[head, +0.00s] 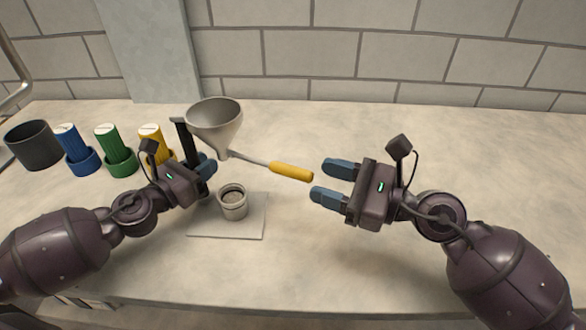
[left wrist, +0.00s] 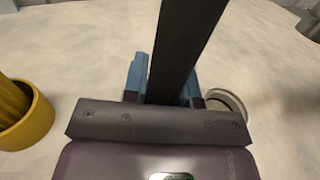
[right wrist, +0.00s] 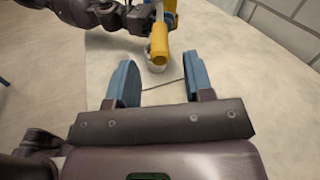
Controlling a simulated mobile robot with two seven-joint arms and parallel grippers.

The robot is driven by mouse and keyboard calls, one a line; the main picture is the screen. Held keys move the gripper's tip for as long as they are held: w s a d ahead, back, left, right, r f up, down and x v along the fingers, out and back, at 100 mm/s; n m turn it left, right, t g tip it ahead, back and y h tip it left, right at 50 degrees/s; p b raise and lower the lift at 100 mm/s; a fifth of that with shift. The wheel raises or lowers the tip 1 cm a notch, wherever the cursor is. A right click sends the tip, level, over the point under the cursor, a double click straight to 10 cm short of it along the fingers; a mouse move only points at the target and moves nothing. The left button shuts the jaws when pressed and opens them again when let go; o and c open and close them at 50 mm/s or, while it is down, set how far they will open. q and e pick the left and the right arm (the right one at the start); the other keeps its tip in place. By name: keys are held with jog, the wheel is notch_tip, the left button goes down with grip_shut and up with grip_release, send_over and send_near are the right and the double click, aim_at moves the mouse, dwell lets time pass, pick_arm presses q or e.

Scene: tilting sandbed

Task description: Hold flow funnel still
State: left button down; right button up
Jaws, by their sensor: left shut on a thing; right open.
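The flow funnel (head: 214,126) is a grey metal cone with a black handle (head: 186,142) at its left side. My left gripper (head: 207,166) is shut on this handle, which also stands between its blue fingers in the left wrist view (left wrist: 186,40). The funnel is above and slightly left of a small cup (head: 233,207). A thin metal rod with a yellow grip (head: 291,171) extends right from the funnel's spout. My right gripper (head: 323,181) is open and empty, just right of the yellow grip. The grip also shows ahead of its fingers in the right wrist view (right wrist: 160,42).
The cup stands on a pale square plate (head: 250,230). A dark pot (head: 33,146) and blue (head: 72,150), green (head: 117,150) and yellow (head: 155,138) ribbed containers stand at the left. A tiled wall is behind. The counter's right side is clear.

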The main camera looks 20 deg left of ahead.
aim_at(276, 166)
jog(key=shift+w+a, duration=0.2)
jog(key=shift+a, duration=1.4)
jog(key=shift+w+a, duration=0.2)
jog(key=shift+a, duration=1.35)
jog(key=shift+c, duration=0.3)
grip_shut()
